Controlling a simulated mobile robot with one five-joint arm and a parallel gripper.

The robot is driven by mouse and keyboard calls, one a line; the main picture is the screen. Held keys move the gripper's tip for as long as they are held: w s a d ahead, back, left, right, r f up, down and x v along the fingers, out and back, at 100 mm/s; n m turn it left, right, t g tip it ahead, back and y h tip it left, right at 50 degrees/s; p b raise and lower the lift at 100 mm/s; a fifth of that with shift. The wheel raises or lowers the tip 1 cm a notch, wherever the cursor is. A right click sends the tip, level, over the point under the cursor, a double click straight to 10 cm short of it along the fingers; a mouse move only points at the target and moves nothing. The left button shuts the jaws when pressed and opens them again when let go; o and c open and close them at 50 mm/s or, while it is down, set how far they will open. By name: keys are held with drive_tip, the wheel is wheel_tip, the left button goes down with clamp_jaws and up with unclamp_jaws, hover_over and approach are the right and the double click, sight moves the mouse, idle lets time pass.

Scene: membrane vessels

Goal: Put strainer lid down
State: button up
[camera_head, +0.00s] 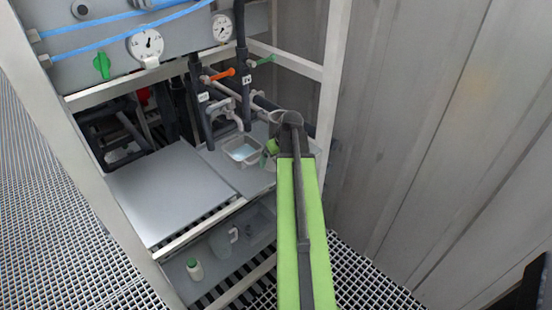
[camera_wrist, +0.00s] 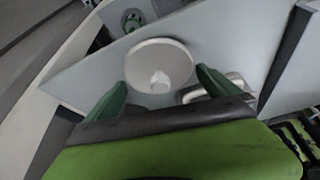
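The strainer lid, a round white disc with a small knob (camera_wrist: 158,62), shows in the wrist view with its knob side facing my wrist camera. It appears to lie flat against a light grey surface (camera_wrist: 225,45). My gripper (camera_wrist: 160,78) has its two dark green fingers spread wide, one at each side of the lid's rim. The fingertips come close to the rim; whether they touch it I cannot tell. In the head view my gripper (camera_head: 270,150) is at the back right of the counter, partly hidden by my own green arm. I cannot make out the lid there.
A small basin with liquid (camera_head: 242,151) sits under a tap just left of my gripper. A grey flat panel (camera_head: 170,190) is clear at the left. A jug (camera_head: 222,240) and a bottle (camera_head: 194,268) stand on the lower shelf. A corrugated wall (camera_head: 410,130) bounds the right.

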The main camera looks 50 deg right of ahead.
drive_tip(key=p+v, duration=1.1)
drive_tip(key=v, duration=0.1)
drive_tip(key=shift+r, duration=0.15)
